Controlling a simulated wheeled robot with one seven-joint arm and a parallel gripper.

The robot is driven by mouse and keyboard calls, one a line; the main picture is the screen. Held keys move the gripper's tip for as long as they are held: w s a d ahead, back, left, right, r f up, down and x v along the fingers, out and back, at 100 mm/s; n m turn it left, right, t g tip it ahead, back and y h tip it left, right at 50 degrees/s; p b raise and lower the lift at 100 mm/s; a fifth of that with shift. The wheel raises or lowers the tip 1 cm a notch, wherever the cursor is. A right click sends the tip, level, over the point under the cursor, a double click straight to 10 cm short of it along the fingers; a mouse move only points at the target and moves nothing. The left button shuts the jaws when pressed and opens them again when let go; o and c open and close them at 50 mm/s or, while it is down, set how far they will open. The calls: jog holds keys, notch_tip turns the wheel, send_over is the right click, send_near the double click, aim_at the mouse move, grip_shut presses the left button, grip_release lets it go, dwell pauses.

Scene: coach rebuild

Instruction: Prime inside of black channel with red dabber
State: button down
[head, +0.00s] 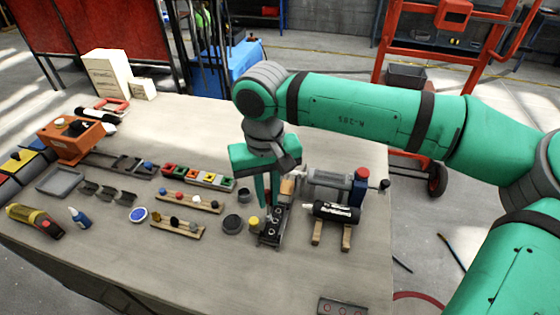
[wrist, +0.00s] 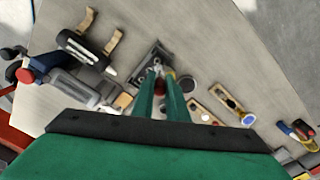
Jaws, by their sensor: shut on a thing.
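My gripper (head: 268,204) points down over the black channel (head: 271,236), which lies on the table near its front middle. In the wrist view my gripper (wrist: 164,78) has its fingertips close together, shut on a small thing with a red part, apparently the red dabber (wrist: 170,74). Most of the dabber is hidden between the fingers. The black channel (wrist: 151,54) lies just past the fingertips there. The dabber's tip is at or just above the channel; I cannot tell whether they touch.
A black cartridge (head: 333,211) rests on wooden supports right of the channel, with a grey cylinder tool (head: 332,180) behind. Left are a round dark tin (head: 232,223) and two wooden racks (head: 188,204) with small knobs. The front right tabletop is mostly clear.

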jog(key=shift+r, duration=0.6)
dwell(0.6)
jog(key=shift+w, duration=0.4)
jog(key=w+d+f+m, duration=0.2)
jog(key=w+f+m, duration=0.2)
jog(key=w, duration=0.3)
jog(key=shift+w+d+f, duration=0.2)
jog(key=shift+d+f, duration=0.05)
jog(key=shift+d, duration=0.05)
jog(key=shift+a, duration=0.1)
